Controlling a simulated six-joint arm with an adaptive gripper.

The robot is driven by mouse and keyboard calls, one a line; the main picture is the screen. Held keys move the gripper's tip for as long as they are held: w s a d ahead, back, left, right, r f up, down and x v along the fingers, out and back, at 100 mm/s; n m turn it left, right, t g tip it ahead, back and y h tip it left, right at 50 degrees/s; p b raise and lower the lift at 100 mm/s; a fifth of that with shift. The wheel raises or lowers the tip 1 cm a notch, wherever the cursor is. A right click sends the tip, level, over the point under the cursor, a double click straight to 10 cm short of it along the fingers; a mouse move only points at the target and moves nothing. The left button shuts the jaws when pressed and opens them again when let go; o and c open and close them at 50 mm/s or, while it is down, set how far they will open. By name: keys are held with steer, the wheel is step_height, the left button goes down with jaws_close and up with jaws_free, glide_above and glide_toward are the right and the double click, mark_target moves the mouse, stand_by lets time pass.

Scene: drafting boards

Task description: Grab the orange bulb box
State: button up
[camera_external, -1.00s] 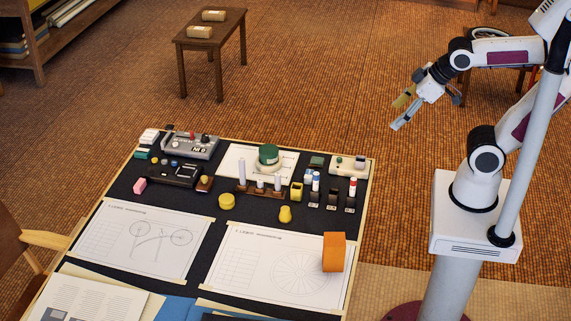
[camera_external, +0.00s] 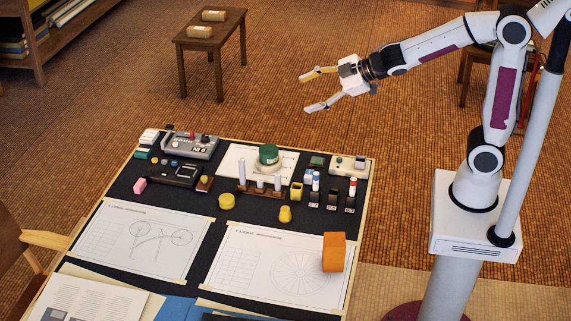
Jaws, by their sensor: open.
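The orange bulb box (camera_external: 334,253) stands on the right-hand drawing sheet (camera_external: 248,266), near the right edge of the drafting board. Nothing touches its visible sides. My gripper (camera_external: 312,91) is open and empty, with its two fingers spread apart and pointing left. It is in the air near the back edge of the board, well away from the orange box.
Small items crowd the back half of the board (camera_external: 218,247): a grey device (camera_external: 190,146), a green-topped round object (camera_external: 269,156), a wooden rack (camera_external: 259,189) with upright white pieces, and yellow pieces. A yellow piece (camera_external: 285,214) stands behind the orange box.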

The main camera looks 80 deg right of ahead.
steer(key=w+a+f+n+g+y, duration=0.45)
steer(key=a+f+n+y, duration=0.4)
steer(key=a+f, duration=0.45)
steer(key=s+a+f+n+g+y, duration=0.2)
steer(key=s+a+f+g+y, duration=0.1)
steer(key=s, duration=0.5)
steer(key=s+a+f+n+g+y, duration=0.2)
steer(key=s+a+f+g+y, duration=0.1)
steer(key=s+f+g, duration=0.3)
steer(key=shift+s+g+y, duration=0.55)
steer(key=shift+s+g, duration=0.1)
steer(key=shift+s, duration=0.3)
steer(key=shift+f, duration=0.2)
glide_toward(335, 252)
steer(key=shift+d, duration=0.2)
steer(key=shift+a, duration=0.6)
steer(key=shift+a, duration=0.1)
steer(key=shift+x, duration=3)
